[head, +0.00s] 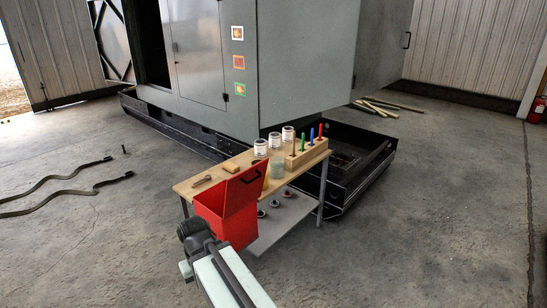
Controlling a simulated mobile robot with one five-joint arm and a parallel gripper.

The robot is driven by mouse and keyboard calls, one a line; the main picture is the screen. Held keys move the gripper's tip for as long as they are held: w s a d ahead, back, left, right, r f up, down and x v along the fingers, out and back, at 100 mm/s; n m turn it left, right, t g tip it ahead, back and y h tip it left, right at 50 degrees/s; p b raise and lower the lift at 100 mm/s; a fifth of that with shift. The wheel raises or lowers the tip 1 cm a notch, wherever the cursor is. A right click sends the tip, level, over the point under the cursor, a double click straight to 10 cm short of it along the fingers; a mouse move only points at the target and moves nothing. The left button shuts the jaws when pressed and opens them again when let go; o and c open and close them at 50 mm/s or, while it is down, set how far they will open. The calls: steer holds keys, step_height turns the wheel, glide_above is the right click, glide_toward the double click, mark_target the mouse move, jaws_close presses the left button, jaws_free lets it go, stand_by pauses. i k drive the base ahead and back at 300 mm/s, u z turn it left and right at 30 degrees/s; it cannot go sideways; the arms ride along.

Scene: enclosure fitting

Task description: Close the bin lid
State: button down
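A red bin (238,226) stands in front of the wooden workbench. Its red lid (242,190) is open, raised up and tilted, with a dark handle (251,177) near its upper right corner. My gripper (193,232) is a dark shape at the end of my pale arm. In the picture it overlaps the lower left side of the bin. I cannot tell whether it touches the bin. Its fingers are too small and dark to show whether they are open or shut.
The workbench (204,184) behind the bin carries several cans, a wooden block (308,154) with coloured-handled tools, and a yellow sponge-like block (231,168). A large grey enclosure (305,60) stands behind. Long dark straps (65,190) lie on the floor at left. Floor at right is clear.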

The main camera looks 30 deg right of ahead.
mark_target(242, 189)
steer(key=i, duration=0.9)
